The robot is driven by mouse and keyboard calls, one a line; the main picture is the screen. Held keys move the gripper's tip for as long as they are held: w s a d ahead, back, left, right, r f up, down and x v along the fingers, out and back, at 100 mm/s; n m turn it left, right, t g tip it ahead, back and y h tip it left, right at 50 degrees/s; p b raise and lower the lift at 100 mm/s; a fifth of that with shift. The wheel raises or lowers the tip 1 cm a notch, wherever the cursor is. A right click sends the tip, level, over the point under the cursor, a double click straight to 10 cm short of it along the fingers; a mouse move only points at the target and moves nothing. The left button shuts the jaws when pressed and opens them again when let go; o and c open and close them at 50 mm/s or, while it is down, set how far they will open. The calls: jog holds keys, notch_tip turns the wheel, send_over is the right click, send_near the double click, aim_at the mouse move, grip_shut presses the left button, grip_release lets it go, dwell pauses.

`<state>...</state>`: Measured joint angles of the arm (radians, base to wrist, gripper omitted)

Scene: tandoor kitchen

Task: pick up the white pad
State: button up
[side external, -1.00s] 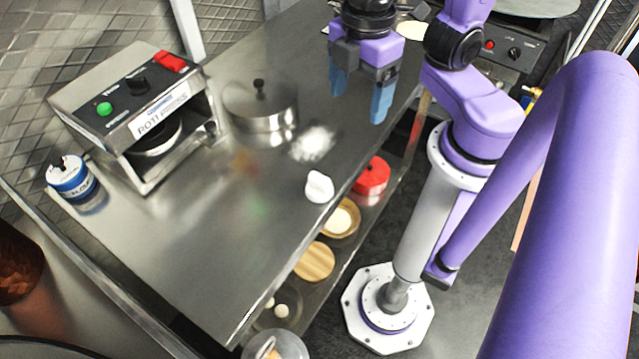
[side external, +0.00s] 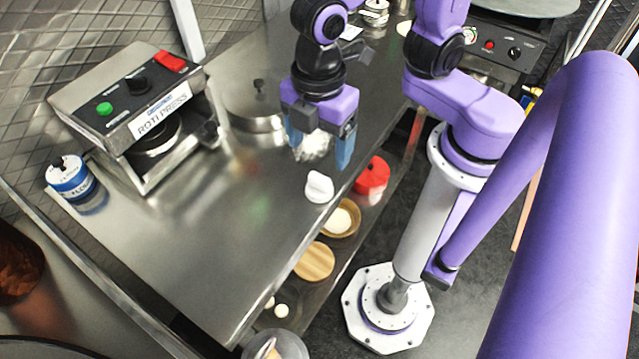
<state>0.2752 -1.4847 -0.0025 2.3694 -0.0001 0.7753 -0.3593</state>
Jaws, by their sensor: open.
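The white pad (side external: 319,187) is a small, rounded white piece with a raised ridge on top. It rests on the steel counter (side external: 205,265) near its right edge. My gripper (side external: 319,156) is open, its two blue fingers pointing down. It appears above and just behind the pad in the picture, with nothing between the fingers. A patch of white flour (side external: 312,146) shows behind and between the fingers. The exact height of the fingertips above the counter is hard to tell.
The roti press (side external: 135,105) and a blue-and-white tin (side external: 70,177) stand at the left. A lidded steel pot (side external: 254,112) is behind my gripper. A red container (side external: 372,176) and a wooden board (side external: 314,262) sit on the lower shelf. The front counter area is clear.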

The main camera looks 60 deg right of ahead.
aim_at(320, 177)
jog(key=shift+d+f, duration=0.15)
jog(key=shift+f, duration=4.75)
jog(key=c, duration=1.1)
